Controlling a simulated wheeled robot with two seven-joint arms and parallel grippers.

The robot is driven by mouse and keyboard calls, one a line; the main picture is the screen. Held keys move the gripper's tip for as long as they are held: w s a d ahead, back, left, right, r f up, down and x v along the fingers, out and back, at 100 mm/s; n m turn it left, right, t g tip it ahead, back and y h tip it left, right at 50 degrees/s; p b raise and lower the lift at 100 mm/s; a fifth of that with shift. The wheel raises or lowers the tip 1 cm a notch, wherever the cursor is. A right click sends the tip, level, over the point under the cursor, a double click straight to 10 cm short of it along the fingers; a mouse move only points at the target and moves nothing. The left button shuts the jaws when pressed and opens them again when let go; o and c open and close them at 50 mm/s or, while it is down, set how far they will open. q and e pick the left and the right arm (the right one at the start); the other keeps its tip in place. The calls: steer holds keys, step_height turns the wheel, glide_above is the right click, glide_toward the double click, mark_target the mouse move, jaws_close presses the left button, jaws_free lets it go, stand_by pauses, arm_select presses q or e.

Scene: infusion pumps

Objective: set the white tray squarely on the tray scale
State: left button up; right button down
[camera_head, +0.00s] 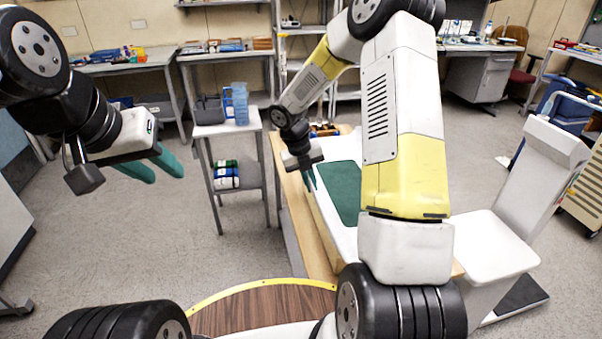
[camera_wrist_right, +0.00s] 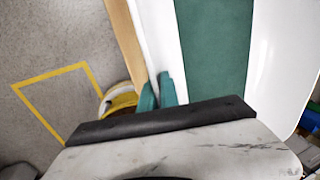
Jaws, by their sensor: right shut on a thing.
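The white tray, a long pale shape with a green panel, lies along the wooden table; its near-left edge (camera_head: 325,222) shows in the head view, and much of it is behind my right arm. My right gripper (camera_head: 309,182) is at its left edge. In the wrist view the teal fingers (camera_wrist_right: 157,90) are shut on the tray's white edge (camera_wrist_right: 163,40), beside the green panel (camera_wrist_right: 213,50). My left gripper (camera_head: 163,176) is open and empty in the air, far to the left.
A white seat-like unit (camera_head: 487,245) with an upright column (camera_head: 548,150) stands right of the table. The table's wooden edge (camera_head: 296,205) runs along the tray. A small cart (camera_head: 238,128) with blue bins (camera_head: 238,103) stands to the left. The floor between cart and left bench is clear.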

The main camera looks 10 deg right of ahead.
steer(key=shift+f, duration=0.55)
steer(key=c, duration=1.6)
jaws_free()
